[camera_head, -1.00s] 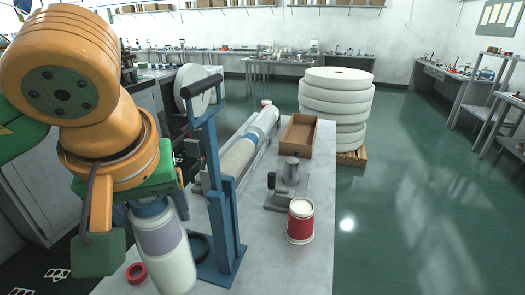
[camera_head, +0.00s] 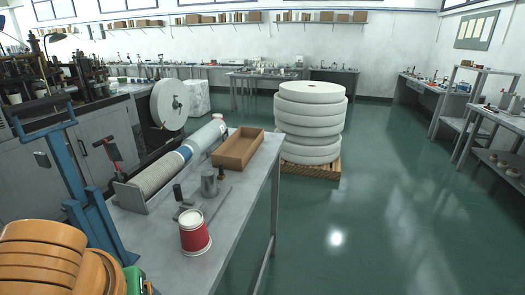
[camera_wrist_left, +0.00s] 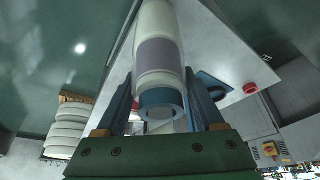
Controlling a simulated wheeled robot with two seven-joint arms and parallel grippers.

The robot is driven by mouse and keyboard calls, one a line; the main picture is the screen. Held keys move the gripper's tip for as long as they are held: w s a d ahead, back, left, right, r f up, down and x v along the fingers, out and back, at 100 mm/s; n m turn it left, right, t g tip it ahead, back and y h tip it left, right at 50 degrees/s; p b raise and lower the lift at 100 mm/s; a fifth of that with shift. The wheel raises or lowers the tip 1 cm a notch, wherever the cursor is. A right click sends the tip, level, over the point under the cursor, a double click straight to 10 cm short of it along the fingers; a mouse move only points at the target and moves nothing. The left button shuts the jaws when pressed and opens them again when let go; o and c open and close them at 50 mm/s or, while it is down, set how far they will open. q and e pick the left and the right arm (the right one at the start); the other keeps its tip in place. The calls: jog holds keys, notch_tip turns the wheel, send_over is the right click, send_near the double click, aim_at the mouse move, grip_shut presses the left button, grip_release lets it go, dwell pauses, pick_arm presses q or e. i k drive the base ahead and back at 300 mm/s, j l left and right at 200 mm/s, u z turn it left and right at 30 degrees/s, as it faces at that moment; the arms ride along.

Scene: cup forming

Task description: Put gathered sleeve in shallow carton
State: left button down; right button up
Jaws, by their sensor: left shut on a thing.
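The gathered sleeve (camera_wrist_left: 160,52), a white cylinder with a grey-lilac band, is between the fingers of my left gripper (camera_wrist_left: 160,84) in the left wrist view. The fingers are shut on it near its blue-ringed end. In the head view my orange left arm is low at the left edge; the gripper and sleeve are out of that picture. The shallow carton (camera_head: 238,148) is an open brown box at the far end of the bench, beyond my left arm; its visible inside looks empty. My right gripper is not in view.
A blue stand (camera_head: 88,200) rises at left. Large white rolls (camera_head: 310,120) stand past the carton.

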aim_at(241, 151)
jog(key=i+l, duration=0.75)
jog(key=l, duration=0.25)
jog(key=i+l, duration=0.4)
